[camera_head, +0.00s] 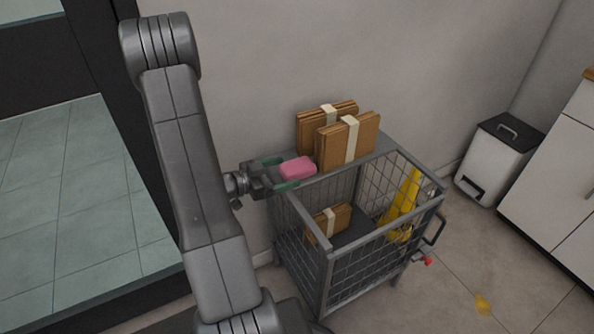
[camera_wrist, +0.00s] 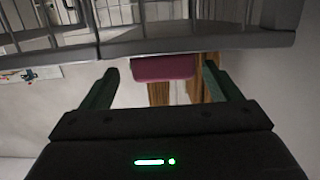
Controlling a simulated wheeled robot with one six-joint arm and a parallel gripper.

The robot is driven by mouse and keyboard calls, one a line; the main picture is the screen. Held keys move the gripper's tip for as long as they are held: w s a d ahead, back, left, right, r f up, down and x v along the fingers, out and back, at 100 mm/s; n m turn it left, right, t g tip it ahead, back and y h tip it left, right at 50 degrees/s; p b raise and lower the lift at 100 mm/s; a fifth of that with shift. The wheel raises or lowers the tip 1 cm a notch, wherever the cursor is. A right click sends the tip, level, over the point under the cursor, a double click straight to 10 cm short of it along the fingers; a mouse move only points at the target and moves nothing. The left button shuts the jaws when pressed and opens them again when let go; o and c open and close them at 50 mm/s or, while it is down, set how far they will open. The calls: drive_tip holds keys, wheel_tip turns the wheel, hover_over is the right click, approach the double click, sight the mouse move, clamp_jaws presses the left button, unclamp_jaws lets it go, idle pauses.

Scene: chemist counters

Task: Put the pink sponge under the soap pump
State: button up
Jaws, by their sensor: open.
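The pink sponge (camera_head: 299,167) lies on the grey top ledge of the wire cart, in front of the brown bundles. My gripper (camera_head: 287,172) comes in from the left with its green fingers open, one on either side of the sponge's near end. In the wrist view the sponge (camera_wrist: 163,68) sits between the fingertips or just past them, with a gap on both sides. The fingers (camera_wrist: 160,76) are not closed on it. No soap pump is in view.
The wire cart (camera_head: 328,258) stands against the wall. Brown banded bundles (camera_head: 363,142) stand beside the sponge, and another bundle (camera_head: 321,226) is inside with a yellow object (camera_head: 403,205). A white bin (camera_head: 493,165) and white cabinet (camera_head: 550,185) are at right, with open floor before them.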

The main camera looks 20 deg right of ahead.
sight(297, 168)
drive_tip(key=b+x, duration=0.1)
drive_tip(key=x, duration=0.4)
drive_tip(key=shift+w+d+f, duration=0.1)
drive_tip(key=shift+w+f, duration=0.05)
drive_tip(key=shift+w, duration=0.05)
drive_tip(key=c, duration=1.1)
